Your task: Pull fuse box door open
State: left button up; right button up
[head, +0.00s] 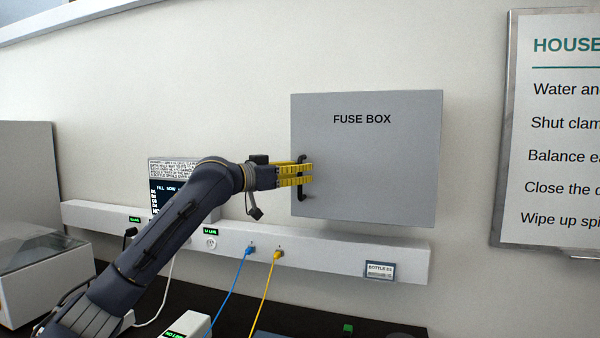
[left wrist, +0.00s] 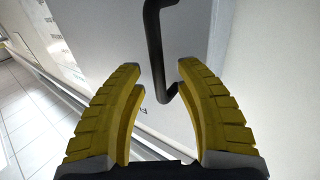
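The grey fuse box (head: 366,165) is fixed to the wall, and its door, lettered FUSE BOX, looks shut. A black bar handle (head: 301,192) stands upright near the left edge of the door. My left gripper (head: 310,174) is at the handle with its yellow fingers pointing at the door. In the left wrist view the fingers (left wrist: 160,75) are spread apart, and the handle (left wrist: 155,45) passes between their tips, with a gap showing on the left side. The right finger is close to the handle; I cannot tell whether it touches. My right gripper is not in view.
A white rail (head: 330,250) with sockets runs along the wall below the box. A blue cable (head: 240,280) and a yellow cable (head: 268,290) hang from it. A framed notice (head: 555,130) hangs to the right. The wall between notice and box is clear.

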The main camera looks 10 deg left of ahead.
pick_arm(q)
jog(key=shift+w+d, duration=0.2)
grip_shut()
dwell(0.3)
